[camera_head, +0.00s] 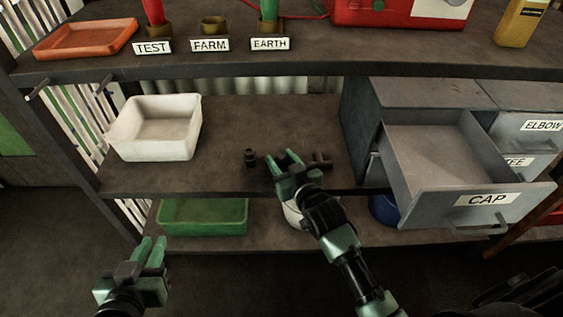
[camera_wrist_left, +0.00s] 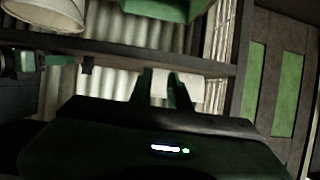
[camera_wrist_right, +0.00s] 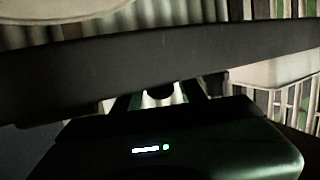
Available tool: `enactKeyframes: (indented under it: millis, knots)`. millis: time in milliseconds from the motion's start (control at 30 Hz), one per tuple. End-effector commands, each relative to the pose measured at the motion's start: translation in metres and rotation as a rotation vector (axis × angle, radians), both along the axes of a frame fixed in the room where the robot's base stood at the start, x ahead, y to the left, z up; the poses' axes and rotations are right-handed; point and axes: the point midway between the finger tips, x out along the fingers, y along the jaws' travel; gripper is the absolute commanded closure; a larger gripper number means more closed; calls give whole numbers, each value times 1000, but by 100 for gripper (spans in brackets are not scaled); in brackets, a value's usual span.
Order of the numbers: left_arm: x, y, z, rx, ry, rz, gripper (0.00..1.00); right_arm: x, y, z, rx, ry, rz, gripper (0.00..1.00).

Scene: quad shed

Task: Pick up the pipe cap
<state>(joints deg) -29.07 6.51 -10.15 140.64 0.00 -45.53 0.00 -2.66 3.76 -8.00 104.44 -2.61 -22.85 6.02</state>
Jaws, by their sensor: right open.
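Two small dark pipe fittings are on the middle shelf (camera_head: 225,125) in the head view. One stubby upright fitting (camera_head: 250,158) stands left of my right gripper; the other fitting (camera_head: 322,160) is just right of it, partly hidden by it. I cannot tell for sure which is the pipe cap. My right gripper (camera_head: 284,160) is open at the front of the shelf, between the two fittings. In the right wrist view a dark rounded shape (camera_wrist_right: 160,96) shows between the fingers; I cannot tell what it is. My left gripper (camera_head: 151,248) is open and empty, low at the left.
A white bin (camera_head: 155,145) is on the middle shelf at left. An open grey drawer labelled CAP (camera_head: 445,160) juts out at right. A green tray (camera_head: 205,215) is on the lower shelf. The upper shelf's edge (camera_head: 300,73) runs above.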

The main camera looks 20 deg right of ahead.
Motion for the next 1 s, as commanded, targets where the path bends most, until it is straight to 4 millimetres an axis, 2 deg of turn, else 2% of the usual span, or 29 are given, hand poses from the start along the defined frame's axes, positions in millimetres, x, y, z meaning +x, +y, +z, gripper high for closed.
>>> enactKeyframes:
  millis: [167,267,300,333,767,1000]
  knots:
    - [0,0,0,0,0,0,82,0,0,0,0,0,0,59]
    - [0,0,0,0,1,0,82,0,0,0,0,0,0,84]
    - [0,0,0,0,1,0,82,0,0,0,0,0,0,95]
    - [0,0,0,0,1,0,82,0,0,0,0,0,0,100]
    - [-2,0,-2,4,21,0,82,0,0,5,0,-1,0,100]
    - [-27,13,-31,48,207,16,82,0,0,26,0,-2,0,100]
